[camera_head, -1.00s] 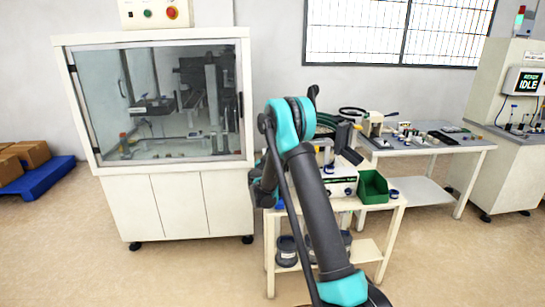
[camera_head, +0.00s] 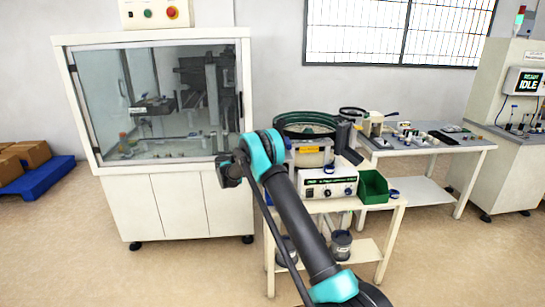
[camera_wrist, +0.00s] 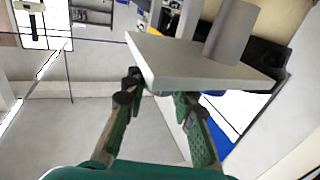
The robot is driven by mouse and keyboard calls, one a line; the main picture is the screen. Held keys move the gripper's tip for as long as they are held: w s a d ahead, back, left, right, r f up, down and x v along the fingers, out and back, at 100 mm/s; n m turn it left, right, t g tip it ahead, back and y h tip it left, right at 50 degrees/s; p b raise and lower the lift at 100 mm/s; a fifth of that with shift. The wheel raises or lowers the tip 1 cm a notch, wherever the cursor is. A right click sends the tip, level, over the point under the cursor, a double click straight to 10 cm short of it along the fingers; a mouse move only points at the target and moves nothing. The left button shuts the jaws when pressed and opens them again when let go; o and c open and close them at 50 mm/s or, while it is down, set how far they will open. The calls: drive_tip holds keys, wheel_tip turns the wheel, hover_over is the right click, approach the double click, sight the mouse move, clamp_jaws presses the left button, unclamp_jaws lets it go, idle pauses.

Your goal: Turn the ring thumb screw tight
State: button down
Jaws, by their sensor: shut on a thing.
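My gripper (camera_wrist: 158,100) has two green-padded fingers standing apart, with their tips at the near corner of a pale grey plate (camera_wrist: 175,58). A grey cylinder (camera_wrist: 232,32) stands up from this plate. The jaws are closed on the plate, though the exact contact is partly hidden. In the head view my gripper (camera_head: 229,172) is a small dark shape in front of the right side of the white cabinet; its fingertips and the plate cannot be made out there. I cannot pick out the ring thumb screw in either view.
A bowl feeder (camera_head: 305,130) stands on a cart over a white controller (camera_head: 325,187), with a green bin (camera_head: 373,188) to the right. The glass-fronted cabinet (camera_head: 170,200) is on the left. A workbench (camera_head: 430,150) with small parts stands at the right.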

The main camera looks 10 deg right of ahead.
drive_tip(key=shift+m+g+h, duration=0.3)
drive_tip(key=shift+m+g, duration=0.4)
drive_tip(key=shift+g, duration=0.4)
drive_tip(key=c, duration=1.2)
unclamp_jaws()
drive_tip(key=v, duration=0.8)
